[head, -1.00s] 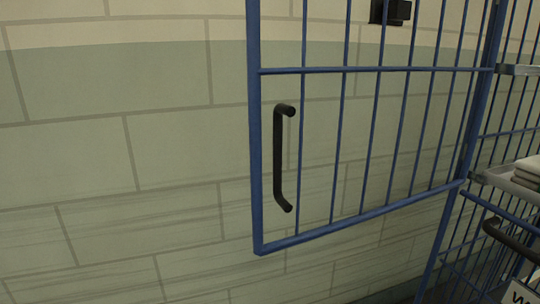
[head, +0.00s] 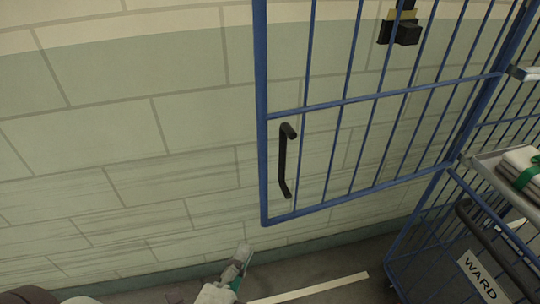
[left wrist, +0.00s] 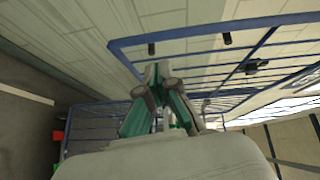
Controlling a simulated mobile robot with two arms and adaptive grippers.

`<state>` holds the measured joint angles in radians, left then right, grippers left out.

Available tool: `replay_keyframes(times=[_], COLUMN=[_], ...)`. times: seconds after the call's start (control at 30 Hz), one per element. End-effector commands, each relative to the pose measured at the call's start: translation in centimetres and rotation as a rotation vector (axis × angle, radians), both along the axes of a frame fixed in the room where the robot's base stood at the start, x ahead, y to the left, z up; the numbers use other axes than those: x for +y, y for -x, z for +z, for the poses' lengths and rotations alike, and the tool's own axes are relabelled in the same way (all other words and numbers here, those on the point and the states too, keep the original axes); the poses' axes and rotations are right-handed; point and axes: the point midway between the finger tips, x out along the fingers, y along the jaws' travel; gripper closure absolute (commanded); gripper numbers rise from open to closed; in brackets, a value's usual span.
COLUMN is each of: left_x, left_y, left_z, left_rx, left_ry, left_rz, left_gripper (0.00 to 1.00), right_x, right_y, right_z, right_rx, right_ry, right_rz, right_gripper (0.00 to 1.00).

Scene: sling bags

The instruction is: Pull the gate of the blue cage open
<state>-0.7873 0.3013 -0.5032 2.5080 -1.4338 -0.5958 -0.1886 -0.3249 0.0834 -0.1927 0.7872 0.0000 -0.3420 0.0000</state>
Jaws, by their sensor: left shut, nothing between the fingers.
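The blue cage's barred gate (head: 263,165) hangs in the upper middle of the head view, swung out to the left of the cage post in front of the tiled wall. Its black handle (head: 284,160) is near the free edge, with nothing holding it. The gate's frame (left wrist: 180,34) also crosses the left wrist view. My left gripper (head: 242,254) is low in the head view, below the gate's lower corner and apart from the handle. In the left wrist view its fingers (left wrist: 157,74) are together and empty. My right gripper is not in view.
The blue cage body (head: 425,225) stands at the right with a shelf of folded cloth (head: 522,163) and a WARD sign (head: 482,277). A black latch box (head: 400,32) shows behind the gate's bars. Dark floor with a pale stripe (head: 310,289) lies below.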

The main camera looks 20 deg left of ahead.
Motion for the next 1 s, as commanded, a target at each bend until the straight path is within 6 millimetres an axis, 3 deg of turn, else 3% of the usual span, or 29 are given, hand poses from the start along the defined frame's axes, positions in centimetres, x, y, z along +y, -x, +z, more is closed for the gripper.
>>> replay_keyframes(times=[0.03,0.1,0.37,0.5,0.6,0.87,1.0], left_x=[-0.9,-1.9,-2.8,-3.0,-3.1,-3.6,-2.0], left_y=[0.3,0.7,0.0,-1.7,-4.0,-9.4,-10.9], left_z=[2.6,3.8,4.4,4.5,5.3,5.0,4.7], left_rx=[-0.020,-0.046,-0.076,-0.078,-0.076,-0.073,-0.070], left_ry=[-0.039,-0.082,-0.123,-0.122,-0.125,-0.123,-0.126], left_rz=[-0.038,-0.079,-0.114,-0.116,-0.114,-0.114,-0.114], left_gripper=[1.00,1.00,1.00,1.00,1.00,1.00,1.00], right_x=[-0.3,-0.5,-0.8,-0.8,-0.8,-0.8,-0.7], right_y=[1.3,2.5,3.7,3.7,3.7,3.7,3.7], right_z=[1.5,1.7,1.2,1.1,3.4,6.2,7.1], right_rx=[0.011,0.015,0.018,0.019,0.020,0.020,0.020], right_ry=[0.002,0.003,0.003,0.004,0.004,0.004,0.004], right_rz=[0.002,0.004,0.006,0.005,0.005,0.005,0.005], right_gripper=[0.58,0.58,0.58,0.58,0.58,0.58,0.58])
